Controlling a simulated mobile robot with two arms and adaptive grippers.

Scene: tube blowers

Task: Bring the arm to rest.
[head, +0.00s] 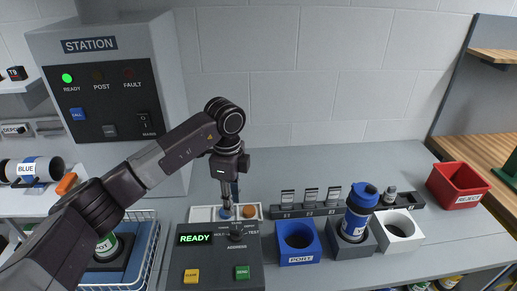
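My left arm comes in from the left and bends at a dark elbow joint above the table. My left gripper (227,207) points down over a small white tray (203,213) behind the control box. Its fingers are small and partly lost against the tray. I cannot tell whether they are apart or closed. A bluish thing shows at the fingertips, and whether it is held is unclear. An orange round thing (249,211) is in the tray just right of the fingertips. My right gripper is not in view.
A control box (211,264) reading READY stands in front. Right of it are a blue PORT block (298,243), a blue-capped canister (356,215) in a dark holder, a white block (400,229) and a red REJECT bin (459,186). The STATION cabinet (103,100) stands back left.

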